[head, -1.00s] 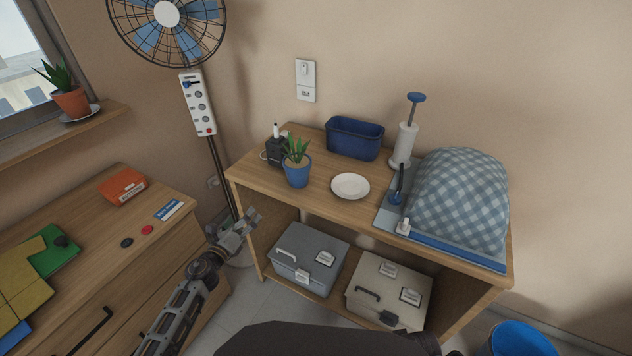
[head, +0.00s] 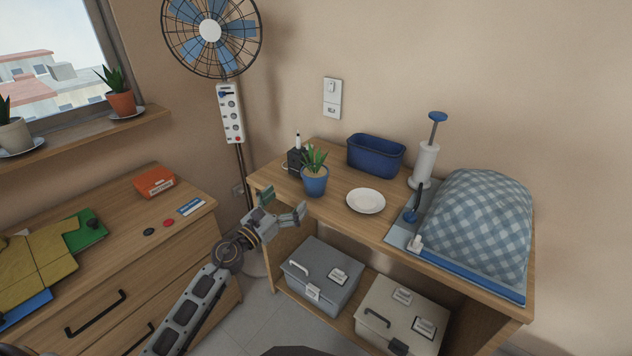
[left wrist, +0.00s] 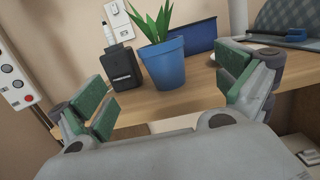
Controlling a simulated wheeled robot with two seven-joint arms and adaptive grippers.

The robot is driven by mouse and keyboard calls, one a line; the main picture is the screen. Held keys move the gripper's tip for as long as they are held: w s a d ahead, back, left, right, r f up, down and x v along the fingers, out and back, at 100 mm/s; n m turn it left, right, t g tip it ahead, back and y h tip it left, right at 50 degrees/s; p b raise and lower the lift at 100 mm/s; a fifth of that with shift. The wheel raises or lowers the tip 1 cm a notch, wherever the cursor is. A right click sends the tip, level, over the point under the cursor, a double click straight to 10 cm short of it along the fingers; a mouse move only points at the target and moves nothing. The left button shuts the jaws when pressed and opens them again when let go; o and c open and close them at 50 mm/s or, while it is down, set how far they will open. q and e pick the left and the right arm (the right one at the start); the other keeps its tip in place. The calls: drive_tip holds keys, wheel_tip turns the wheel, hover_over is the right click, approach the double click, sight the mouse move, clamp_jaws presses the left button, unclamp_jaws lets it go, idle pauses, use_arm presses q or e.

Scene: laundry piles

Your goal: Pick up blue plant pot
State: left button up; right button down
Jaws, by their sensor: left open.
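The blue plant pot (head: 314,185) holds a green spiky plant and stands upright on the wooden shelf unit's top, near its left front edge. In the left wrist view the pot (left wrist: 165,66) is ahead, between my open fingers and beyond them. My left gripper (head: 283,205) is open and empty, just in front of and to the left of the pot, by the shelf's front edge. Its green-padded fingers (left wrist: 168,95) do not touch the pot. My right gripper is not in view.
A black holder (head: 297,160) stands close behind the pot, left. A white plate (head: 366,201) lies to its right, with a blue bin (head: 376,154) behind. The shelf top's front edge (head: 345,223) lies close to my gripper. A fan's pole (head: 243,180) rises at the left.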

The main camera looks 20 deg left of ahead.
sight(306, 181)
use_arm(q)
drive_tip(key=shift+w, duration=0.1)
drive_tip(key=shift+p+x, duration=0.45)
drive_tip(key=shift+x, duration=2.55)
drive_tip(key=shift+w+d+r, duration=0.1)
drive_tip(key=shift+w+d, duration=0.15)
drive_tip(key=shift+w, duration=0.4)
drive_tip(key=shift+w+d, duration=0.2)
drive_tip(key=shift+w, duration=0.25)
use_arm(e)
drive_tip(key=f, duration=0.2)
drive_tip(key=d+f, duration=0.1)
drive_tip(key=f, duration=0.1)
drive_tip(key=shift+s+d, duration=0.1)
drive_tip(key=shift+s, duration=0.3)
use_arm(q)
drive_tip(key=shift+w+r, duration=0.1)
